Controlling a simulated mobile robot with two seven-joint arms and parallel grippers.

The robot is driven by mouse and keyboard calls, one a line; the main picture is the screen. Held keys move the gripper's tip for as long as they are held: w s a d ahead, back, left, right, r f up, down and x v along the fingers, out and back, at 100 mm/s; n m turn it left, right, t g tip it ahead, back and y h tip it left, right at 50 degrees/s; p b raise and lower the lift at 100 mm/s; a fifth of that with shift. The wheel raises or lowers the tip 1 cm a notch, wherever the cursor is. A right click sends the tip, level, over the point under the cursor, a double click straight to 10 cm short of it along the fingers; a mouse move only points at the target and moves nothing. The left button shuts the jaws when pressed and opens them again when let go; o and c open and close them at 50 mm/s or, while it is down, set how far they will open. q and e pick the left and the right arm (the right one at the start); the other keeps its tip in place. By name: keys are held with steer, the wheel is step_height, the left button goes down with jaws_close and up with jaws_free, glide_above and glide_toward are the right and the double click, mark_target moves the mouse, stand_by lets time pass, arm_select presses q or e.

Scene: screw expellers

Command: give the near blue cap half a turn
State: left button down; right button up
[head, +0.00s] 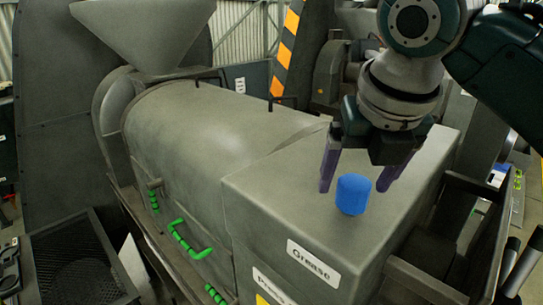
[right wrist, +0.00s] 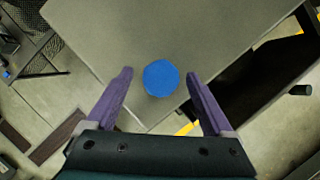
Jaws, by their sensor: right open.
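The near blue cap (head: 353,194) stands upright on the flat top of the grey housing, above the Grease label. My right gripper (head: 358,185) points down over it, open, with one purple finger to each side in the head view. In the right wrist view the cap (right wrist: 161,78) lies between and slightly beyond the fingertips of my gripper (right wrist: 160,76), with gaps on both sides. The fingers do not appear to touch it. My left gripper is not in view.
The grey housing (head: 290,215) carries a Grease label (head: 313,263). A rounded press body with green handles (head: 188,240) and a large funnel (head: 145,35) stand to the left. A dark rail frame (head: 425,278) runs along the right. The housing top around the cap is clear.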

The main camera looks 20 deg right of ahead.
steer(key=shift+x, duration=0.8)
steer(key=shift+d, duration=0.1)
steer(key=shift+c, duration=0.3)
steer(key=c, duration=1.3)
